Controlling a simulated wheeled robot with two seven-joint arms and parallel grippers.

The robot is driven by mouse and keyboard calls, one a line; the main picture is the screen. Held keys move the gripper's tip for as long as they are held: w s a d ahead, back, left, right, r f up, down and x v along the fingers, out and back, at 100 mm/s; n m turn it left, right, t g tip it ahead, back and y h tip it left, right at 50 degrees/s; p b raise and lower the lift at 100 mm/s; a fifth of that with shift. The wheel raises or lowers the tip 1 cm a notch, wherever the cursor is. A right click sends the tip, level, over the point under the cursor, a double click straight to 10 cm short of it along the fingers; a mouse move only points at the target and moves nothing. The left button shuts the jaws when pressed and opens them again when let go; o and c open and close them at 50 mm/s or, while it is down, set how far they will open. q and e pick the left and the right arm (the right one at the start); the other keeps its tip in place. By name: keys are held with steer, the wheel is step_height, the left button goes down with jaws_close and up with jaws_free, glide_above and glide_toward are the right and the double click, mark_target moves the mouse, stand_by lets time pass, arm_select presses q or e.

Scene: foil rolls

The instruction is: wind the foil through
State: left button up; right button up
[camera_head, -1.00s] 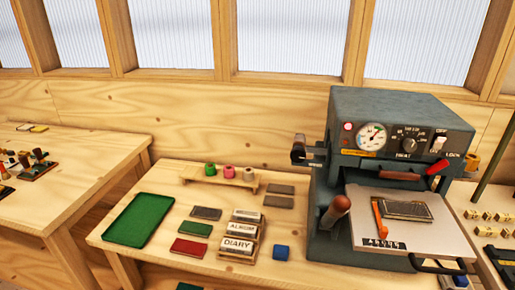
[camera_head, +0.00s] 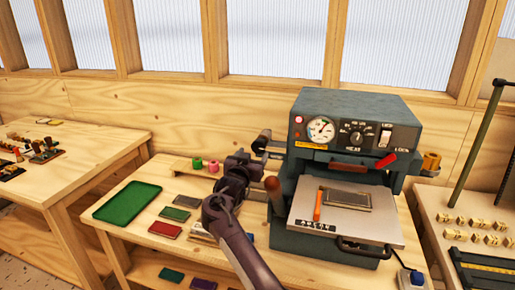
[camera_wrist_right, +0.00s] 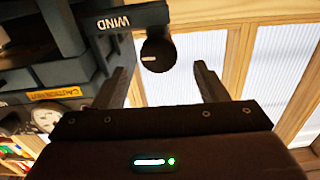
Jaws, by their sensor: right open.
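The grey stamping press (camera_head: 345,108) stands on the bench, with a gauge and dials on its front. On its left side a dark round winding knob (camera_head: 264,139) sticks out. In the right wrist view the black knob (camera_wrist_right: 158,55) shows beside a label reading WIND (camera_wrist_right: 112,22). A gold foil roll (camera_head: 431,161) is on the press's right side. My right gripper (camera_head: 254,161) is close to the knob at the press's left. In the wrist view its two fingers (camera_wrist_right: 163,72) are apart, with the knob appearing between their tips; contact cannot be told. My left gripper is not in view.
A green foil roll (camera_head: 197,163) and a pink roll (camera_head: 213,166) stand on a small wooden rack, partly hidden by my arm. A green tray (camera_head: 127,201) lies left. An upright lever handle (camera_head: 274,193) stands close to the gripper. A side table (camera_head: 480,205) holds small blocks.

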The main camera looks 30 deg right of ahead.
mark_target(258, 148)
steer(key=x, duration=0.4)
steer(key=shift+d+p, duration=0.2)
steer(key=shift+p, duration=0.2)
steer(key=shift+w+d, duration=0.45)
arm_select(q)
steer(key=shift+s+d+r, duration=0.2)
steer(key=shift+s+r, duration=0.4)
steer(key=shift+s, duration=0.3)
arm_select(e)
steer(key=shift+w+d+f, duration=0.1)
steer(key=shift+w+d, duration=0.2)
steer(key=shift+d, duration=0.05)
